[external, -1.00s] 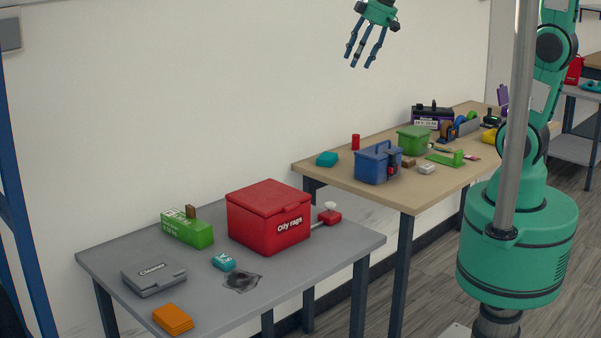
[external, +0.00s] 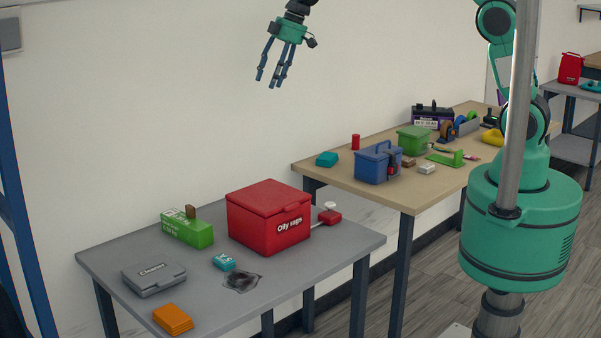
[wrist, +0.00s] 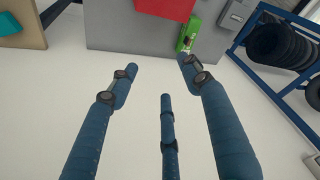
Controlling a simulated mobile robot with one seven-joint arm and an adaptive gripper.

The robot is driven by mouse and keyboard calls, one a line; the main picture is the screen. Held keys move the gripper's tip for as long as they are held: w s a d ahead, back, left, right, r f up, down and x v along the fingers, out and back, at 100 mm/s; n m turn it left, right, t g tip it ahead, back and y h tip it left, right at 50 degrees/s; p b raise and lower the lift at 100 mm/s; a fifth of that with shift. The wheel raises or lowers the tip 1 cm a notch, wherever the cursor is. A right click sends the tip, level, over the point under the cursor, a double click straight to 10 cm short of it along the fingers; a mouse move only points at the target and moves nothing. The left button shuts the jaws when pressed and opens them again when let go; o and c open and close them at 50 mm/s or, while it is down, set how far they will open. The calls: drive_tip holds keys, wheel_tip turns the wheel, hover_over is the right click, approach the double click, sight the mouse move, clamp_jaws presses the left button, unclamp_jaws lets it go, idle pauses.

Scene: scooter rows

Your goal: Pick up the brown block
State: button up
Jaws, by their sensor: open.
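A small brown block (external: 190,211) stands upright on or in the top of a green box (external: 180,232) at the back left of the grey table. Another small brown piece (external: 408,162) lies on the wooden table beside the blue toolbox. My gripper (external: 270,80) is open and empty, high in front of the wall, above the level of both tables. In the wrist view my three spread fingers (wrist: 160,78) hold nothing.
On the grey table (external: 285,285) a red bin (external: 268,222) stands right of the green box. A blue toolbox (external: 378,167) is on the wooden table. The air around my gripper is free.

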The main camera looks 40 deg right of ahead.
drive_tip(key=w+a+f+n+g+p, duration=0.1)
drive_tip(key=w+a+f+n+p, duration=0.2)
drive_tip(key=a+f, duration=0.7)
drive_tip(key=w+a+f+n+g+p, duration=0.1)
drive_tip(key=w+a+f+n+p, duration=0.2)
drive_tip(key=w+a+f, duration=0.3)
drive_tip(key=a+f, duration=0.5)
drive_tip(key=f, duration=0.3)
drive_tip(key=shift+w+f+y, duration=0.3)
drive_tip(key=shift+w+y, duration=0.05)
drive_tip(key=shift+y, duration=0.05)
drive_tip(key=p, duration=0.1)
hover_over(191, 206)
drive_tip(key=d, duration=0.2)
wheel_tip(191, 206, down, 8)
drive_tip(key=shift+w+d, duration=0.15)
drive_tip(key=shift+w, duration=0.15)
drive_tip(key=shift+p+x, duration=0.85)
drive_tip(key=shift+x, duration=1.7)
drive_tip(key=shift+s, duration=0.2)
drive_tip(key=shift+c, duration=0.2)
